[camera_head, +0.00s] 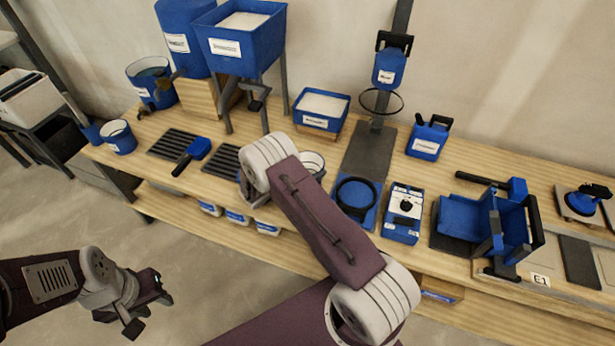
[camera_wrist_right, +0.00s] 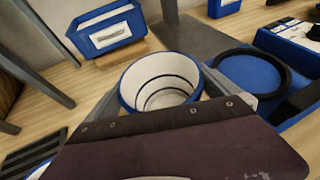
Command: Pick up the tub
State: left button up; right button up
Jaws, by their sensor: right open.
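A round blue tub with a white inside (camera_wrist_right: 160,82) stands upright on the bench in the right wrist view. In the head view only part of its rim (camera_head: 313,162) shows beside my right arm. My right gripper (camera_wrist_right: 163,92) is open, with a grey finger at each side of the tub. I cannot tell whether the fingers touch it. My right fingertips are hidden behind the arm in the head view. My left gripper (camera_head: 143,302) looks open and empty, low at the left, away from the bench. A similar small blue tub (camera_head: 118,137) stands at the bench's left end.
A black ring on a blue base (camera_head: 357,195) and a blue and white box (camera_head: 403,213) stand right of the tub. A blue bin of white material (camera_head: 321,109) is behind it. A hopper on legs (camera_head: 239,42) stands back left. Black slotted mats (camera_head: 180,144) lie left.

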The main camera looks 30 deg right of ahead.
jog(key=shift+w+d+f, duration=0.2)
jog(key=shift+d+f, duration=0.05)
jog(key=shift+d, duration=0.25)
jog(key=shift+c, duration=0.9)
jog(key=c, duration=1.4)
jog(key=shift+r, duration=0.55)
jog(key=s+r, duration=0.3)
jog(key=s, duration=0.1)
jog(key=s+a+r+p, duration=0.1)
jog(key=s+r, duration=0.2)
jog(key=s+r+p, duration=0.1)
jog(key=s+r, duration=0.3)
jog(key=shift+s+a, duration=0.15)
jog(key=shift+s, duration=0.2)
